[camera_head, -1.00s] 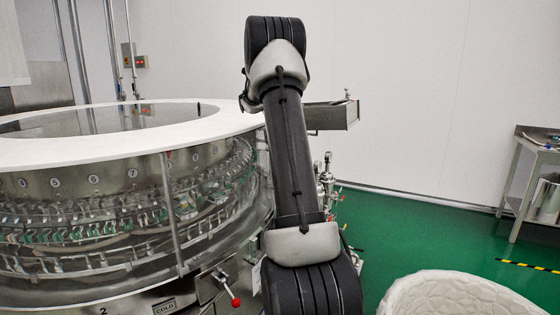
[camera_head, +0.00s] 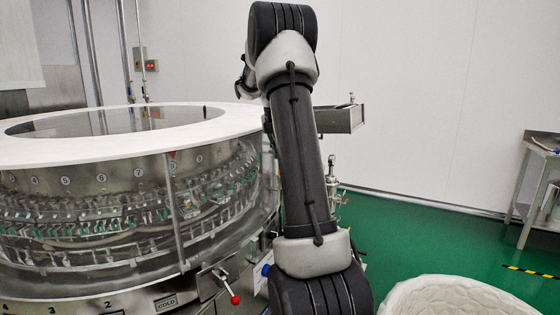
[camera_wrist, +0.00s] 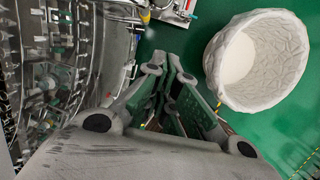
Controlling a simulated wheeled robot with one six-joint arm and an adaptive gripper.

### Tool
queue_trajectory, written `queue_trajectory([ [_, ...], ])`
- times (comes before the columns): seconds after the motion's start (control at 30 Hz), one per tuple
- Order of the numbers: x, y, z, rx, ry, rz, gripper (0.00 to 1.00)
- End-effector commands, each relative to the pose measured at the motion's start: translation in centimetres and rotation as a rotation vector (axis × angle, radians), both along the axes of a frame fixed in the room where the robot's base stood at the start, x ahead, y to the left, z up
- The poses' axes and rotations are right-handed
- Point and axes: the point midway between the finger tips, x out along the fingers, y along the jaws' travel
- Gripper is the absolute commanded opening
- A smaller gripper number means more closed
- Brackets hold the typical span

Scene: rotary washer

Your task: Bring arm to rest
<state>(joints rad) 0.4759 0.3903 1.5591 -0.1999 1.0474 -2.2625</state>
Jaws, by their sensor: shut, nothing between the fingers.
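My arm (camera_head: 298,150) stands raised in the middle of the head view, with a black link rising between two black-and-grey joints. A further part of it shows just left of the upper joint. My gripper is hidden in the head view. In the wrist view my gripper (camera_wrist: 168,68) points away over the green floor, its fingers close together and empty. The rotary washer (camera_head: 110,150), with a white ring top and clear wall, stands left of my arm. Its inner racks show at the left of the wrist view (camera_wrist: 45,85).
A white textured basket (camera_head: 455,297) stands on the green floor at lower right, also in the wrist view (camera_wrist: 290,60). A red-knobbed lever (camera_head: 235,299) juts from the washer's front. A metal table (camera_head: 535,175) stands at far right. The floor between is clear.

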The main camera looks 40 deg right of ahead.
Motion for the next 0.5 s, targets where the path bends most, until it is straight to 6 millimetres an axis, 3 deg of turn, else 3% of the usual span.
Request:
queue_trajectory([
  [0.2, -0.4, 0.6, 2.9, -0.001, -0.001, 0.001, 0.0],
  [0.5, -0.5, 0.7, 3.5, 0.001, 0.0, 0.0, 0.0],
])
